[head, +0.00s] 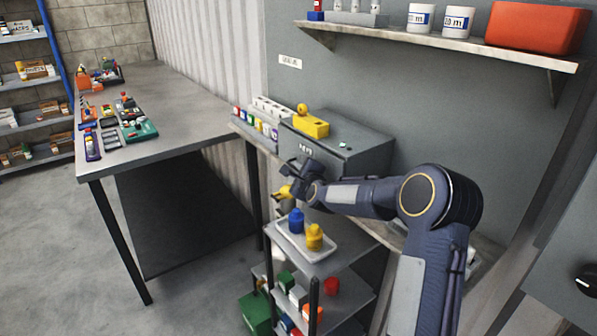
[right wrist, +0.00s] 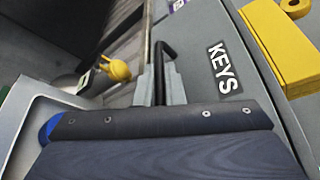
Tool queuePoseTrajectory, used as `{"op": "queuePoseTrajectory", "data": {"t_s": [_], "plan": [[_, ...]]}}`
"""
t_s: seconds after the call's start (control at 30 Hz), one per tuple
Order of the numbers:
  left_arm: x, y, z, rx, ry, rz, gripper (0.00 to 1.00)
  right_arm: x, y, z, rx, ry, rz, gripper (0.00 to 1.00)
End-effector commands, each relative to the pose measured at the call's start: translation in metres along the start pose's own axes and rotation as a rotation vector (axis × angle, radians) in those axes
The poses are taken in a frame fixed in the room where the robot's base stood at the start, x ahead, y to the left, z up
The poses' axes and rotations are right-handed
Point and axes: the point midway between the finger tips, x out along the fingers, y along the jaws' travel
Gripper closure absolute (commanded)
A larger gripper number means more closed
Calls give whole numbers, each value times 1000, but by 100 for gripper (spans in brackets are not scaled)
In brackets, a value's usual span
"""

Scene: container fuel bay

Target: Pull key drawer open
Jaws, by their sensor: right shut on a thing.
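The grey key cabinet (head: 350,150) stands on the wall bench in the head view. Its front bears a label that reads KEYS in the right wrist view (right wrist: 222,68). A dark bar handle (right wrist: 161,62) stands off this front beside the label. My right gripper (right wrist: 162,88) is shut on the handle, with a grey finger on each side of it. In the head view my right gripper (head: 298,180) is at the cabinet's front, partly hidden by its own wrist. I cannot make out a gap around the drawer front. My left gripper is not in view.
A yellow block (head: 311,124) sits on the cabinet. Below my right gripper, a white tray (head: 325,252) with blue and yellow bottles stands on a small shelf rack. A yellow piece (head: 284,191) shows close beside the gripper. A worktable (head: 190,115) is at left; the floor before it is clear.

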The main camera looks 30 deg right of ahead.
Motion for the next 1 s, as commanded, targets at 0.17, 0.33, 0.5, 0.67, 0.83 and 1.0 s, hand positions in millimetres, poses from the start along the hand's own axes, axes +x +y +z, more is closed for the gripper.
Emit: {"op": "queuePoseTrajectory", "data": {"t_s": [0.17,0.33,0.5,0.67,0.83,1.0], "plan": [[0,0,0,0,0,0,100,0,0,0,0,0,1,100],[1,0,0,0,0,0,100,-1,3,3,1,-1,2,100],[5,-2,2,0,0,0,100,-7,16,19,1,-4,3,100],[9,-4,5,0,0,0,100,-17,35,44,0,-6,6,100],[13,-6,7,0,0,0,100,-29,56,73,0,-5,5,100],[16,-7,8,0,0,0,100,-39,74,98,-1,-4,5,100]]}}
